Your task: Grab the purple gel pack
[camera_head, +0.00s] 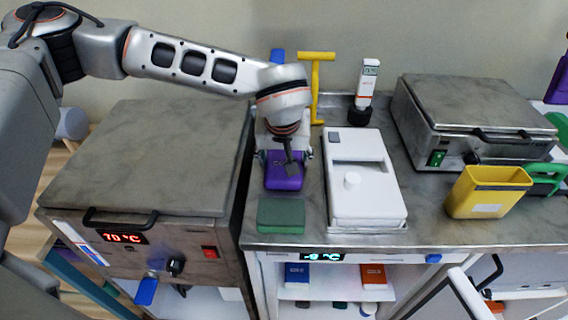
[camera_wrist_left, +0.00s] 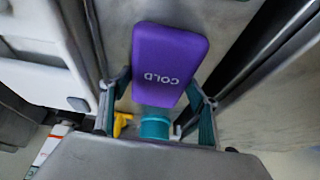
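The purple gel pack (camera_head: 284,183) lies on the metal counter, left of a white device. In the left wrist view the purple gel pack (camera_wrist_left: 168,62), marked COLD, shows between and beyond the fingertips. My left gripper (camera_head: 286,155) is directly over the pack, pointing down. Its fingers (camera_wrist_left: 158,88) are spread to either side of the pack, close to its edges; I cannot tell whether they touch it. The gripper hides the pack's far part in the head view. My right gripper is not in view.
A green pack (camera_head: 281,216) lies just in front. The white device (camera_head: 366,205) stands close on the right, a steel heater box (camera_head: 150,165) on the left. A yellow T-handled tool (camera_head: 317,85) and a blue object (camera_head: 277,57) are behind. A yellow container (camera_head: 489,192) stands farther right.

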